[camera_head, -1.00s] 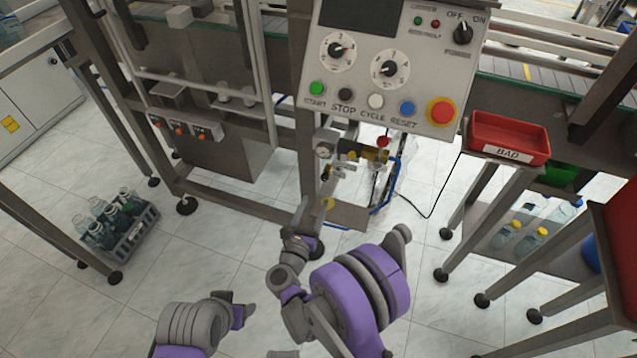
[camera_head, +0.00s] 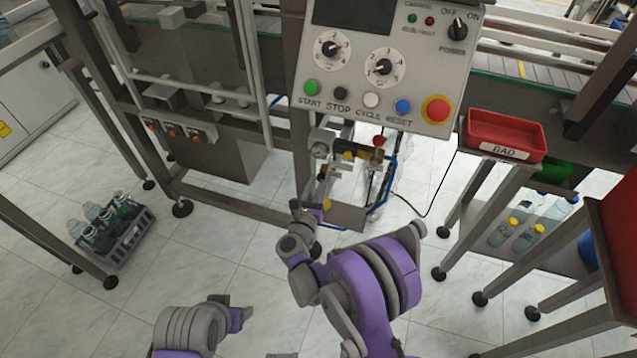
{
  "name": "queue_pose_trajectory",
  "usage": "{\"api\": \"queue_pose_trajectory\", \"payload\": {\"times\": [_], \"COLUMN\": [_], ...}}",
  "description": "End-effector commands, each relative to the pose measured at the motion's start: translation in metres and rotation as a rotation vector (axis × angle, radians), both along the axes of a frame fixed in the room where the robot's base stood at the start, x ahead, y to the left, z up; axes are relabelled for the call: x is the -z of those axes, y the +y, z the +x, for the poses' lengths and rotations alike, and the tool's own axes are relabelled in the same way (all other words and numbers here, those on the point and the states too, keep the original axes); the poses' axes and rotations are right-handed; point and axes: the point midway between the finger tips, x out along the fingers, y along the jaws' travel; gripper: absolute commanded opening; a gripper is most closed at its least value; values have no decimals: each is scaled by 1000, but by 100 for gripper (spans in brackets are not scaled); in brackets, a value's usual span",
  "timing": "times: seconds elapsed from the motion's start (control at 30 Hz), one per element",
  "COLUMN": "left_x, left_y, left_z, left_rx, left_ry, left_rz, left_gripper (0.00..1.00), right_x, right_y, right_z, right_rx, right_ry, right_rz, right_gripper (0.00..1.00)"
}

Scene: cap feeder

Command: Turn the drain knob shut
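The air unit with a round gauge (camera_head: 319,150) hangs on the machine frame below the control panel. A small yellow knob (camera_head: 327,204) shows at its lower end, probably the drain knob; its turn position is too small to read. My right gripper (camera_head: 308,211) is just left of and slightly below this knob. I cannot tell whether it touches the knob or whether its fingers are open. My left arm is low at the bottom left, with its gripper end (camera_head: 240,314) over the floor, far from the unit; its finger state is unclear.
The control panel (camera_head: 385,75) overhangs the air unit. A red knob (camera_head: 379,141) and blue hose (camera_head: 388,185) are to the right. A red BAD tray (camera_head: 503,128) stands further right. A bottle crate (camera_head: 128,246) is on the floor at left.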

Motion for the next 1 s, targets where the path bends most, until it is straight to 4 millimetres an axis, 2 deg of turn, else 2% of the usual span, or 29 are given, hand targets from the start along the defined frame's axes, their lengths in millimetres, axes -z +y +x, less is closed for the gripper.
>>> {"api": "queue_pose_trajectory", "payload": {"times": [0.03, 0.2, 0.63, 1.0], "left_x": [0, 0, 2, 13], "left_y": [0, 0, 0, 0], "left_z": [0, 0, 0, 2], "left_rx": [0, 0, 0, 0], "left_ry": [0, 0, 1, 4], "left_rz": [0, 0, 0, 0], "left_gripper": [61, 61, 61, 61], "right_x": [0, 0, 1, 1], "right_y": [0, 0, 0, 1], "right_z": [0, 0, 0, 0], "right_rx": [0, 0, 0, 0], "right_ry": [0, 0, 12, 91], "right_rz": [0, 0, -36, -274], "right_gripper": [29, 0, 0, 0]}}
